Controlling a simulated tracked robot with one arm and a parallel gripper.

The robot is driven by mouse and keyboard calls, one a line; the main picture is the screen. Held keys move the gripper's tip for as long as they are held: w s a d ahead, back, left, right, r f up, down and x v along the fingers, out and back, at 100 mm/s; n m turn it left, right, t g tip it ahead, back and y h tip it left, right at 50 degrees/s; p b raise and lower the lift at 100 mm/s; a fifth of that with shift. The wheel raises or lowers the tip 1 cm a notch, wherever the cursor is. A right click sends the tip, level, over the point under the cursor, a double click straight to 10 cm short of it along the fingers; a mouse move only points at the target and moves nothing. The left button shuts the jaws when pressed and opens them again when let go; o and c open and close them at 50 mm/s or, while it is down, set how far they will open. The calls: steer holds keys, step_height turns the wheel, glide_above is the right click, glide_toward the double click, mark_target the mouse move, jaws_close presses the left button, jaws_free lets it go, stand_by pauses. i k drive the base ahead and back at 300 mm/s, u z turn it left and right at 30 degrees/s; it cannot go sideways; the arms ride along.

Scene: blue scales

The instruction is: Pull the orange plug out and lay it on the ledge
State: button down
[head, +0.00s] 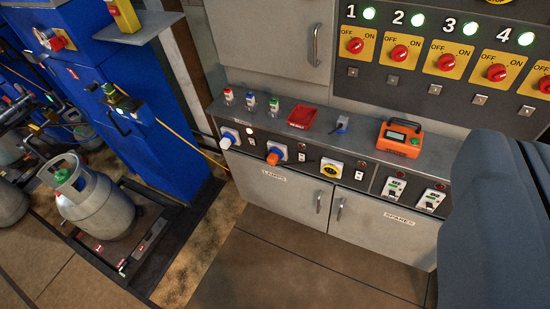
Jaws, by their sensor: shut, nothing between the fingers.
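The grey ledge (363,143) runs just above and behind that panel. It is bare between the small grey-blue item and the orange device. My gripper's fingers do not show in the head view, so their place relative to the plug cannot be seen.
The ledge carries small bottles (251,101), a red tray (302,117), a small grey-blue item (342,124) and an orange device (399,138). A white plug (228,138) sits left of the orange one. A large dark grey shape (490,220) blocks the lower right.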

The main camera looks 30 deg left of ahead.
mark_target(273, 159)
steer(key=z, duration=1.85)
steer(key=i, duration=1.35)
steer(key=u, duration=3.45)
